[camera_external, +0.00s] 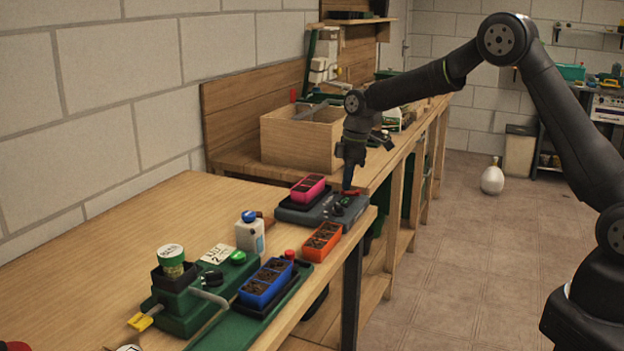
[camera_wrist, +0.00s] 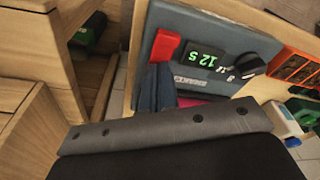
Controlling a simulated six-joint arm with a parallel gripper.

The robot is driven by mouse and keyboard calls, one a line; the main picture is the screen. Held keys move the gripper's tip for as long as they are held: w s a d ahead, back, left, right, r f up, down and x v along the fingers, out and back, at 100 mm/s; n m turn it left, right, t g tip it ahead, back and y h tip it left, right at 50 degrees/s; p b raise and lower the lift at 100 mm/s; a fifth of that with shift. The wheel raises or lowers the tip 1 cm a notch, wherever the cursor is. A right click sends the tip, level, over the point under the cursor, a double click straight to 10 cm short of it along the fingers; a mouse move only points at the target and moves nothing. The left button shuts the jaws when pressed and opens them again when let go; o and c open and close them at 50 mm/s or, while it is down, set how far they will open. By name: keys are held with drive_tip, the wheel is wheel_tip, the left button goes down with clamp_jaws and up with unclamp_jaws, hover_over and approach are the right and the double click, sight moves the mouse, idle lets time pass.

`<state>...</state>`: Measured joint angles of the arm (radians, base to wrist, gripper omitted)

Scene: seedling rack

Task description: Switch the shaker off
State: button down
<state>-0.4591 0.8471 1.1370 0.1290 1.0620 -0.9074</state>
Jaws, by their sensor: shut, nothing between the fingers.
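The shaker (camera_external: 322,211) is a dark grey-blue box on the near bench, with a pink seedling tray (camera_external: 308,188) on top. In the wrist view its panel (camera_wrist: 225,30) carries a red switch (camera_wrist: 165,45), a lit green display (camera_wrist: 198,57) and a black knob (camera_wrist: 250,65). The red switch also shows in the external view (camera_external: 351,192). My gripper (camera_external: 350,187) points down over the switch end of the shaker. In the wrist view my gripper (camera_wrist: 157,68) is shut and empty, its tips right by the switch. I cannot tell whether they touch it.
An orange seedling tray (camera_external: 322,242) stands in front of the shaker at the bench edge. A white bottle (camera_external: 250,236), a blue tray (camera_external: 267,283) and a green device (camera_external: 190,305) stand nearer. A wooden box (camera_external: 300,137) is behind. The bench's left part is clear.

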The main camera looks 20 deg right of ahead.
sight(352, 193)
wheel_tip(352, 193, up, 7)
idle(0.8)
drive_tip(key=shift+f, duration=3.45)
drive_tip(key=shift+r, duration=0.1)
wheel_tip(352, 193, up, 10)
drive_tip(key=s+m+t, duration=0.1)
drive_tip(key=s+m, duration=0.1)
drive_tip(key=m, duration=0.4)
drive_tip(key=shift+d+m+h, duration=0.25)
drive_tip(key=shift+m+h, duration=0.05)
drive_tip(key=shift+r, duration=0.1)
